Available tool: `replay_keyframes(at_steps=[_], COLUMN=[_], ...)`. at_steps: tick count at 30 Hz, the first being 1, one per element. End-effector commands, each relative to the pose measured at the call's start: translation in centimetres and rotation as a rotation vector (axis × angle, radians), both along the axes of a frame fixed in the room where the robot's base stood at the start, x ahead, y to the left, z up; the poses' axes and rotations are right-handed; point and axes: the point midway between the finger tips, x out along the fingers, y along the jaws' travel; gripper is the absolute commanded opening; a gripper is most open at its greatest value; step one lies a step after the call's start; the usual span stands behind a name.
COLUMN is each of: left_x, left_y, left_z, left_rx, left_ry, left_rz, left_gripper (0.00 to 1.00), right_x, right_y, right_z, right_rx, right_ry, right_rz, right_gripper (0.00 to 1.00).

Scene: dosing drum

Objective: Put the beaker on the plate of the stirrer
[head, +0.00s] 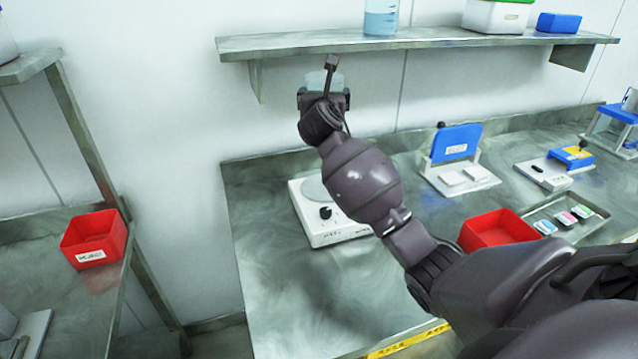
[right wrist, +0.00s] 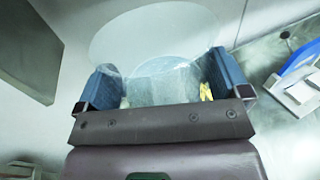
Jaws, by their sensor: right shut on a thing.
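A clear glass beaker (head: 325,79) is held up in my right gripper (head: 324,98), in front of the wall and below the shelf. In the right wrist view the beaker (right wrist: 150,38) fills the space between the two blue-padded fingers of the gripper (right wrist: 158,84), which are shut on it. The white stirrer (head: 334,235) stands on the bench below, with a round grey plate (head: 314,190) and a black knob. My forearm hides part of the stirrer's right side. The beaker is well above the plate. My left gripper is not in view.
The wall shelf (head: 430,41) above holds a beaker of blue liquid (head: 381,18), a white box and a blue box. A red bin (head: 497,230), a blue-backed device (head: 457,150) and a tray (head: 567,216) stand right. Bench around the stirrer's left is clear.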

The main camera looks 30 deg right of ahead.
Motion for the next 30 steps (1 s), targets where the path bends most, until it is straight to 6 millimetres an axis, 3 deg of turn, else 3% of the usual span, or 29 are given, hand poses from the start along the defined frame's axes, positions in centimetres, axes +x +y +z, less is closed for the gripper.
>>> replay_keyframes(at_steps=[4,19,30], left_x=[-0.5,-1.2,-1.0], left_y=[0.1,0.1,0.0], left_z=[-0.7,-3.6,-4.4], left_rx=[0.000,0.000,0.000], left_ry=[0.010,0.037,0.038], left_rz=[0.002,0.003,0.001], left_gripper=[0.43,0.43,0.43], right_x=[0.0,0.0,0.0], right_y=[0.1,0.1,0.1], right_z=[-1.9,-11.8,-14.5], right_rx=[-0.001,0.000,-0.001], right_ry=[0.001,0.002,-0.002], right_rz=[0.003,0.002,0.003], right_gripper=[0.46,0.46,0.46])
